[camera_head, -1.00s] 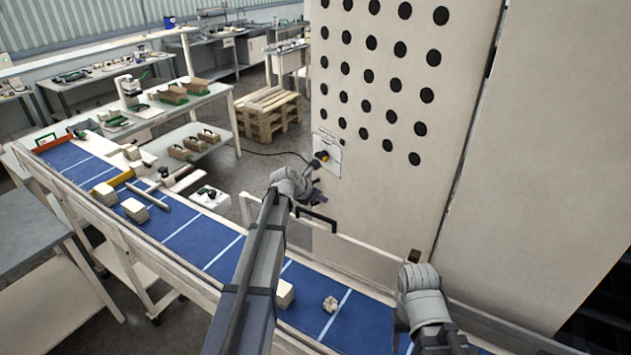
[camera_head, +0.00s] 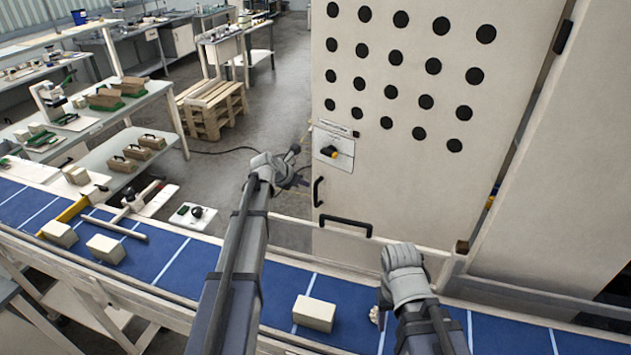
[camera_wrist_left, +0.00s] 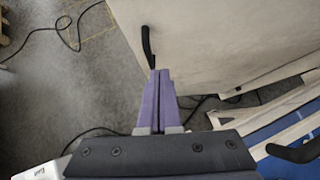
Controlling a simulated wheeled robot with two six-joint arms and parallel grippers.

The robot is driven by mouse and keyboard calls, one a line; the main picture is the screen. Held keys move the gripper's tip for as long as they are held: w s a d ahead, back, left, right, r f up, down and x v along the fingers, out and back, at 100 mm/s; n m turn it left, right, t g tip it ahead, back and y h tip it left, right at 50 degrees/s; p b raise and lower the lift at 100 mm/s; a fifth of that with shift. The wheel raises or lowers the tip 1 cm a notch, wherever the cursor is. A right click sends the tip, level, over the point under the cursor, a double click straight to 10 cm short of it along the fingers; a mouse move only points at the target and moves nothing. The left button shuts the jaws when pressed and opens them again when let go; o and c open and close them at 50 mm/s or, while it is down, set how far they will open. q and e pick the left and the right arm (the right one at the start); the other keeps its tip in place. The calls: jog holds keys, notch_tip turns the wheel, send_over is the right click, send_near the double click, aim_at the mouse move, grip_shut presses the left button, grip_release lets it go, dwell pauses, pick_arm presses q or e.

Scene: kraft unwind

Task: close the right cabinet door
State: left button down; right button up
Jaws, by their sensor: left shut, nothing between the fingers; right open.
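The cabinet door (camera_head: 420,175) is a large cream panel with rows of black round holes, a switch plate (camera_head: 333,150) and a black upright handle (camera_head: 318,192) near its left edge. A narrow gap with dark hinge parts runs along its right edge. My left gripper (camera_head: 293,160) is shut and empty, just left of the door's free edge in the head view. In the left wrist view its purple fingers (camera_wrist_left: 158,85) are together, with the handle (camera_wrist_left: 147,45) just beyond their tips. My right gripper (camera_head: 382,305) is low over the conveyor, its fingers mostly hidden by my wrist.
A blue conveyor (camera_head: 175,262) with cream rails crosses in front of the door, carrying several cream blocks (camera_head: 314,313). A black bar handle (camera_head: 345,226) sits by the door's lower part. Wooden pallets (camera_head: 210,108) and workbenches stand behind at left. Grey floor left of the door is open.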

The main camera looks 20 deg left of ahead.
aim_at(327, 184)
pick_arm(q)
jog(key=b+x, duration=0.2)
jog(key=x, duration=0.1)
jog(key=b+x, duration=0.3)
jog(key=x, duration=0.1)
jog(key=b+x, duration=0.2)
jog(key=x, duration=0.1)
jog(key=shift+a+f, duration=0.25)
pick_arm(e)
jog(key=f, duration=0.7)
jog(key=shift+a+f, duration=0.3)
pick_arm(q)
jog(key=w, duration=0.1)
jog(key=w+d, duration=0.1)
jog(key=w, duration=0.1)
jog(key=shift+w+d+r, duration=0.2)
jog(key=shift+w+d, duration=0.05)
jog(key=shift+w, duration=0.05)
pick_arm(e)
jog(key=shift+r, duration=0.2)
pick_arm(q)
jog(key=shift+w+d, duration=0.1)
jog(key=shift+w, duration=0.05)
pick_arm(e)
jog(key=shift+d, duration=0.1)
